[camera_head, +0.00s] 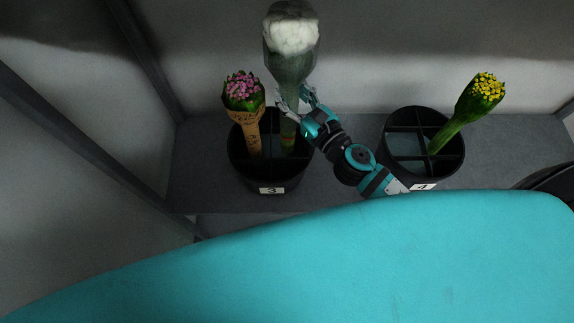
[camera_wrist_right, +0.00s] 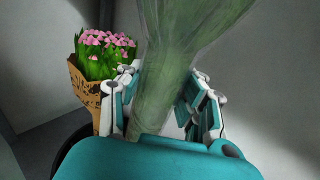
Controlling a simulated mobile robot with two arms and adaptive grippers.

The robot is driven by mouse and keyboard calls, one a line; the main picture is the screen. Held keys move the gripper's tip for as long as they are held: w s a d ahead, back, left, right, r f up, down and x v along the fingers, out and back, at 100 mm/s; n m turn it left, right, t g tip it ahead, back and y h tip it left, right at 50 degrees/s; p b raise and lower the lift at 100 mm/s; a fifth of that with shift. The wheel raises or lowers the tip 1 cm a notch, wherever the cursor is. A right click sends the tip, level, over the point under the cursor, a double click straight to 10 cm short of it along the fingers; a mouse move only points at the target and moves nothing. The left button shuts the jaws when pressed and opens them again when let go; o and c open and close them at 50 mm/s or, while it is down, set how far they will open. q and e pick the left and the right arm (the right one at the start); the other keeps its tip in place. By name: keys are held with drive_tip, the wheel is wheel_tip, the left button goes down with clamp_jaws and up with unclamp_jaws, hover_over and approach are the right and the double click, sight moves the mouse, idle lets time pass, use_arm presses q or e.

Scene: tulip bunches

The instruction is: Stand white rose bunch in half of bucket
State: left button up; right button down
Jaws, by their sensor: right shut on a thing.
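The white rose bunch (camera_head: 291,42) is wrapped in clear film and stands nearly upright over bucket 3 (camera_head: 265,184). Its stem end reaches down into the right part of that black divided bucket. My right gripper (camera_head: 293,103) is shut on its wrapped stems above the rim. In the right wrist view the stems (camera_wrist_right: 165,85) run between the two fingers (camera_wrist_right: 160,105); the flower heads are out of that view. Whether the stem end touches the bucket floor cannot be told. My left gripper is not in view.
A pink bunch in brown paper (camera_head: 246,105) stands in the left part of bucket 3, close beside the roses. Bucket 4 (camera_head: 421,178) at right holds a yellow bunch (camera_head: 474,103). Both buckets stand on a grey shelf (camera_head: 335,130) with a wall behind and a post at left.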

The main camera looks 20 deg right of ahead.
sight(289, 128)
use_arm(q)
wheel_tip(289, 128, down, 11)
drive_tip(key=b, duration=1)
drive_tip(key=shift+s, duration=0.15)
use_arm(e)
drive_tip(key=shift+n+y, duration=0.3)
drive_tip(key=shift+w+d+f, duration=0.1)
drive_tip(key=shift+w+f, duration=0.2)
drive_tip(key=shift+f, duration=2.45)
drive_tip(key=shift+w+f, duration=0.35)
drive_tip(key=shift+f, duration=2.4)
drive_tip(key=shift+w+d+f, duration=0.1)
drive_tip(key=shift+w+f, duration=0.2)
drive_tip(key=shift+f, duration=2.45)
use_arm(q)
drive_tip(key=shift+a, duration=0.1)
use_arm(e)
drive_tip(key=shift+f, duration=0.1)
drive_tip(key=shift+f+b, duration=0.15)
drive_tip(key=shift+b, duration=0.15)
drive_tip(key=c, duration=0.9)
unclamp_jaws()
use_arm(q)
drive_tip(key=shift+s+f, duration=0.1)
